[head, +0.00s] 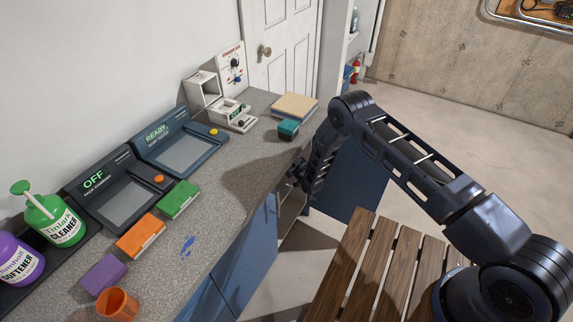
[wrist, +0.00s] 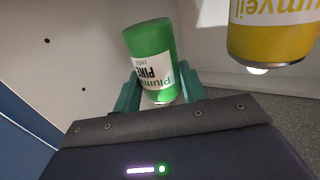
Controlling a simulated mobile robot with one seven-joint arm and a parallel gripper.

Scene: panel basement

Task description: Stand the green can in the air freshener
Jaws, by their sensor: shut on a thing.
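My gripper (wrist: 163,92) is shut on a green can (wrist: 150,55) in the wrist view. The can stands between my two teal fingers, slightly tilted, and its pale label reads PINE. In the head view my gripper (head: 297,178) is low at the counter's front edge, and the green can is hidden there. A white open-fronted housing (head: 205,88) stands on the counter at the wall, with a low white unit (head: 232,116) in front of it. I cannot tell for sure which is the air freshener.
A yellow can (wrist: 270,32) is close on the right in the wrist view. A slatted wooden surface (head: 355,265) is in front of the cabinets.

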